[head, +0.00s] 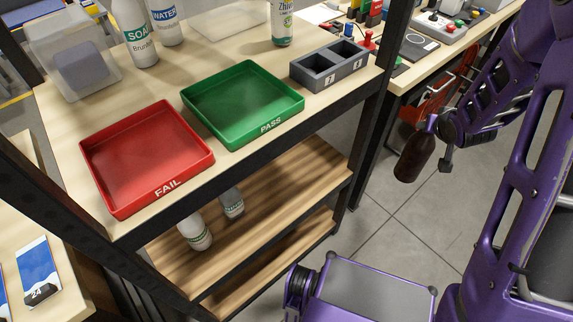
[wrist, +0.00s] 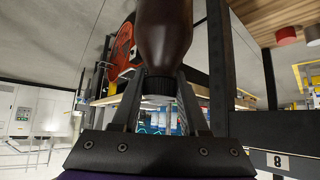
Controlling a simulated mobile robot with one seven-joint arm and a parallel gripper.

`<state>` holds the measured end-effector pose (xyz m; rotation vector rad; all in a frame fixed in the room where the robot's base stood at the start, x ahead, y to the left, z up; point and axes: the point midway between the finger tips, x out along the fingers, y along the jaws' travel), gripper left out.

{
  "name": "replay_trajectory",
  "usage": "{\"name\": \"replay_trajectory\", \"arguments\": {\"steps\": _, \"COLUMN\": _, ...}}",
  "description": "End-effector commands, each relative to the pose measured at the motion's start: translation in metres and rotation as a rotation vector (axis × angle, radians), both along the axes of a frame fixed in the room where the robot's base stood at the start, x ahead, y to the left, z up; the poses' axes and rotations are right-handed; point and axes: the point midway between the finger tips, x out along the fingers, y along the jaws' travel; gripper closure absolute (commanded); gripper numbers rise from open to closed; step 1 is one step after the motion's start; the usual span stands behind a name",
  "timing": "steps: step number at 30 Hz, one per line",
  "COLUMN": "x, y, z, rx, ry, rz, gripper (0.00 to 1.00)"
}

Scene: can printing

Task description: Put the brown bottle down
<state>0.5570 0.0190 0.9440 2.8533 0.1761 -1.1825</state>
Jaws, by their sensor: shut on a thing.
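The brown bottle (head: 416,157) hangs from my gripper (head: 437,128) at the right of the head view, over the grey floor and apart from the shelf. My gripper is shut on the bottle near its neck. In the wrist view the brown bottle (wrist: 164,35) fills the top middle, and my gripper's fingers (wrist: 162,95) hold its dark ribbed cap or neck from both sides. The bottle's far end is cut off in the wrist view.
The shelf's top holds a red FAIL tray (head: 97,149), a green PASS tray (head: 204,123), a grey two-slot holder (head: 307,83) and several white bottles. Both trays look empty. The lower shelf (head: 290,180) has free room right of two bottles. A dark post (head: 385,90) stands left of my gripper.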

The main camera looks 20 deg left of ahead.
Motion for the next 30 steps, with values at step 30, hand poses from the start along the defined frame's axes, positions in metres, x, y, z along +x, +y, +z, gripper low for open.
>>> {"name": "replay_trajectory", "arguments": {"steps": 30, "x": -0.176, "y": 0.176, "z": -0.147, "rx": -0.004, "ry": 0.005, "rz": 1.080, "gripper": 1.00}}
